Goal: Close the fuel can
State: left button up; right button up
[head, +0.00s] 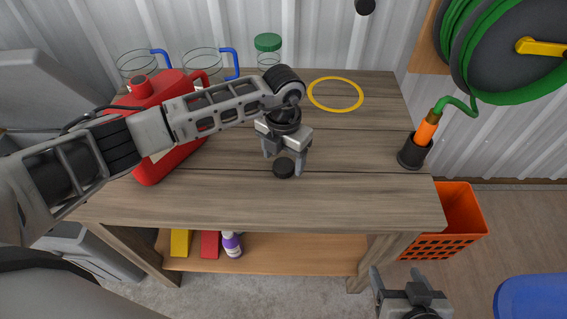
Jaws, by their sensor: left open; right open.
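A red fuel can (176,88) stands on the left part of the wooden workbench, partly hidden behind my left arm. A red spout or neck (141,87) shows on its top left. A small round black cap (284,167) lies on the bench near the middle. My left gripper (284,165) points down with its open fingers on either side of the black cap; I cannot tell if they touch it. My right gripper (392,274) is open and empty, in front of the bench at the lower right.
Glass jars with blue handles (203,62) and a green-lidded jar (268,46) stand at the back. A yellow ring (335,94) lies behind the cap. A hose nozzle in a dark holder (414,151) is at the right edge. An orange crate (462,215) stands beside the bench.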

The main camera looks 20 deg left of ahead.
pick_arm(q)
jog(key=shift+f, duration=0.85)
jog(key=c, duration=1)
jog(key=shift+r, duration=0.55)
jog(key=r, duration=0.2)
jog(key=shift+s+r+b, duration=0.25)
jog(key=shift+r+b, duration=0.15)
jog(key=s+a+r, duration=0.1)
jog(key=s+r, duration=0.2)
jog(key=s, duration=0.1)
jog(key=s+a+r+b, duration=0.1)
jog(key=s+r, duration=0.2)
jog(key=s, duration=0.1)
jog(key=s+a+r, duration=0.1)
jog(key=s+r, duration=0.2)
jog(key=s, duration=0.2)
jog(key=shift+s+r, duration=0.1)
